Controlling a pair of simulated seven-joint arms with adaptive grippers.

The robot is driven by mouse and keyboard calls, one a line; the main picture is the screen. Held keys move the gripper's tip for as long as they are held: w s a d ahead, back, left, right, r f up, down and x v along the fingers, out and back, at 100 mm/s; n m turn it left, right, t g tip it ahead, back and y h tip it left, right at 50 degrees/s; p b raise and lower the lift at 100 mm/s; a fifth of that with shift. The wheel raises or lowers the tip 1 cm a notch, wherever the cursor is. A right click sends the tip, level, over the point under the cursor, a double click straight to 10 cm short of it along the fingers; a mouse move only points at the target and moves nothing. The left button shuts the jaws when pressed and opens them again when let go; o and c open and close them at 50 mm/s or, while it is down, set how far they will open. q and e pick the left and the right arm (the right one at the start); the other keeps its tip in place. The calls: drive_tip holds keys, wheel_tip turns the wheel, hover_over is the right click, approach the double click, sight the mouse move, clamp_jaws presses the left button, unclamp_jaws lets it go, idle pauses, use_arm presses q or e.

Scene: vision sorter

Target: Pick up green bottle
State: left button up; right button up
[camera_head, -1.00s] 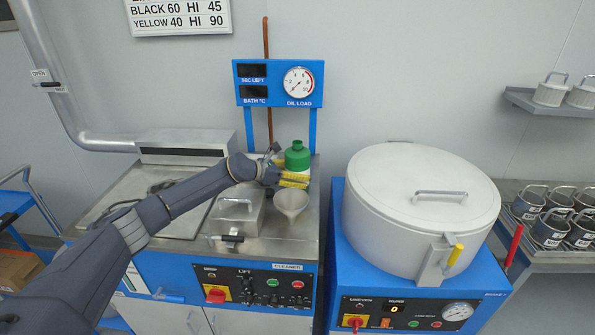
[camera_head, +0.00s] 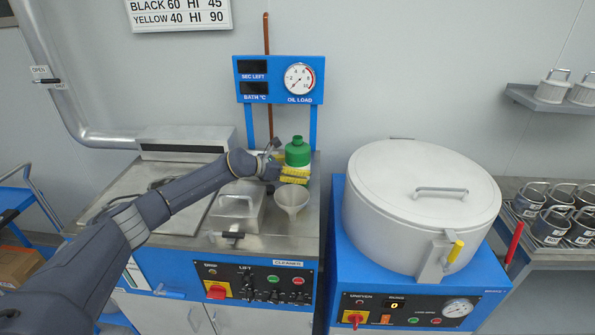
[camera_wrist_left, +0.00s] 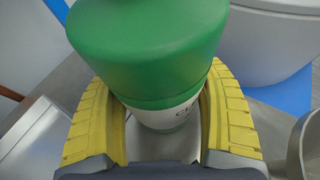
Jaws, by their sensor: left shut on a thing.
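The green bottle (camera_head: 298,153) has a green top and a white lower part with a label. It stands upright at the back right of the steel counter of the blue cleaner machine. My left gripper (camera_head: 294,175) has yellow ridged fingers and is at the bottle's lower part. In the left wrist view the bottle (camera_wrist_left: 148,45) fills the space between the two yellow fingers (camera_wrist_left: 160,115), which are shut around its white part. The bottle's base is mostly hidden. I cannot tell whether it is clear of the counter. My right gripper is not in view.
A funnel (camera_head: 292,198) stands just in front of the gripper, and a lidded steel box (camera_head: 237,205) is beside it. A gauge panel (camera_head: 280,80) on blue posts stands behind the bottle. A large round lidded drum (camera_head: 420,200) is to the right.

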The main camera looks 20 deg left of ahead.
use_arm(q)
wheel_tip(320, 180, up, 19)
hover_over(298, 137)
drive_tip(key=shift+s+r, duration=0.1)
drive_tip(key=shift+r, duration=0.1)
idle(1.6)
drive_tip(key=shift+r, duration=0.2)
